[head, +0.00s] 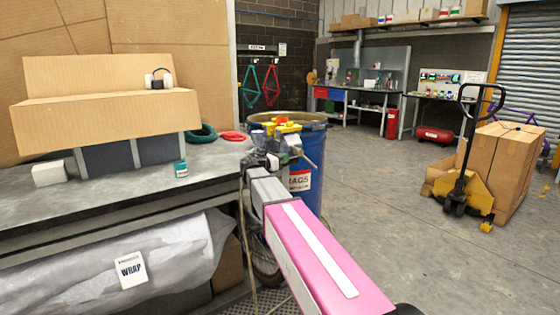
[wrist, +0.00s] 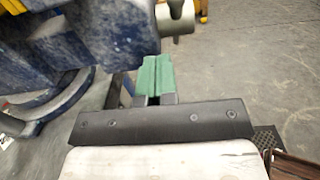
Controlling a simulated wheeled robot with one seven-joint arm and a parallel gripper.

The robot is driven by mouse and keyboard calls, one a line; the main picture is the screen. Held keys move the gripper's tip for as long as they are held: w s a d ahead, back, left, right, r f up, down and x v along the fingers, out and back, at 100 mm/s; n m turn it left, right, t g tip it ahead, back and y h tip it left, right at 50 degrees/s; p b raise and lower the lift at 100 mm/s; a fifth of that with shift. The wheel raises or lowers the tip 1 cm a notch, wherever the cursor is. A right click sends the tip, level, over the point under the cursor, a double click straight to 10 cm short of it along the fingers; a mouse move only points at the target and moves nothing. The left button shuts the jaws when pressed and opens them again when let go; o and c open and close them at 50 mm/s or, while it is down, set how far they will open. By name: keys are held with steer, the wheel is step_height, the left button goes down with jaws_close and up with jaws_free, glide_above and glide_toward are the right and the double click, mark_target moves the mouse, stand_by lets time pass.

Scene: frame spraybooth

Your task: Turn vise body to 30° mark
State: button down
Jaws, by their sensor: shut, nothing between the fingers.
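The blue, worn vise body (wrist: 110,30) fills the upper left of the wrist view. Its round blue base (wrist: 45,112) shows below it at the left. A metal screw end with a cross bar (wrist: 176,17) sticks out at the top. My gripper (wrist: 151,72) has green fingertips, shut together and empty, just beside the vise body's right side. I cannot tell whether they touch it. In the head view the vise (head: 291,143) is small and partly hidden at the bench's right end, behind my arm. The 30° mark cannot be made out.
A blue rag barrel (head: 310,185) stands close behind the vise. A pallet truck (head: 462,185) is at the right. Open floor lies between.

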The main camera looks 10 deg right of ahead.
steer(key=shift+d, duration=0.1)
stand_by(0.3)
steer(key=d+n+t+y, duration=0.1)
steer(key=d, duration=0.1)
steer(key=w+d+n+t, duration=0.1)
steer(key=d, duration=0.1)
steer(key=w+d+n+t+y, duration=0.1)
steer(key=d+t, duration=0.1)
steer(key=shift+d+y, duration=0.2)
steer(key=shift+y, duration=0.1)
steer(key=shift+s+x, duration=0.2)
steer(key=shift+x, duration=1.6)
steer(key=shift+d, duration=0.15)
